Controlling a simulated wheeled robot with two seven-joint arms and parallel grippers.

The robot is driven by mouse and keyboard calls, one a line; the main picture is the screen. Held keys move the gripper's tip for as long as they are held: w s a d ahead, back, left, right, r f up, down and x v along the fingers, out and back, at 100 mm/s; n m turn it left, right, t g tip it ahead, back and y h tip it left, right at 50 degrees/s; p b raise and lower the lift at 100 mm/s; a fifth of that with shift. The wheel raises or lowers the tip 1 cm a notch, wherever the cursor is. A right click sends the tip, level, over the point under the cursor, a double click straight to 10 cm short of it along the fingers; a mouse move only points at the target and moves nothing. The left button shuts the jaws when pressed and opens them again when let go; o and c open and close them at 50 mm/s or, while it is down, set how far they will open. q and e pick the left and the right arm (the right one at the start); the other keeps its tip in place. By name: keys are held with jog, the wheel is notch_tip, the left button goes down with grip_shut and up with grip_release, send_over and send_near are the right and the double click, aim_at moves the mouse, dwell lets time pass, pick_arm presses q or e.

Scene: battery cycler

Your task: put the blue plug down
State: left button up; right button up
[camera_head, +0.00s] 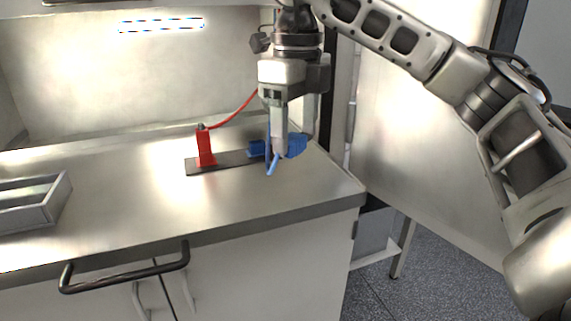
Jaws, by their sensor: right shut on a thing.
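The blue plug (296,146) is in the jaws of my right gripper (279,154), low over the right part of the metal worktop. The fingers hide part of it, and a short blue lead hangs below them. I cannot tell whether the plug touches the surface. A blue block (257,148) shows just left of the fingers, at the right end of a dark flat plate (230,161); I cannot tell whether it is part of the plug. A red plug (205,147) stands upright on the plate's left part, with a red cable running up behind my gripper. My left gripper is not in view.
A grey metal tray (62,203) with compartments sits at the worktop's left edge. The worktop (140,205) is clear between the tray and the plate. A dark handle (125,272) sticks out at the front. An open door panel (415,130) stands right of the worktop.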

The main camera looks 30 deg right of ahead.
jog(key=b, duration=0.1)
send_over(284, 180)
jog(key=s, duration=0.2)
jog(key=f, duration=0.4)
jog(key=shift+w+a+f, duration=0.2)
jog(key=shift+a+f, duration=0.05)
jog(key=shift+f, duration=0.1)
jog(key=shift+w+d+f, duration=0.15)
jog(key=shift+w+f, duration=0.2)
jog(key=shift+w, duration=0.1)
jog(key=f, duration=0.3)
jog(key=shift+w+d+f+p, duration=0.15)
jog(key=shift+w+f+p, duration=0.05)
jog(key=shift+w+p, duration=0.15)
jog(key=shift+f, duration=0.25)
jog(key=o, duration=0.9)
jog(key=shift+o, duration=0.4)
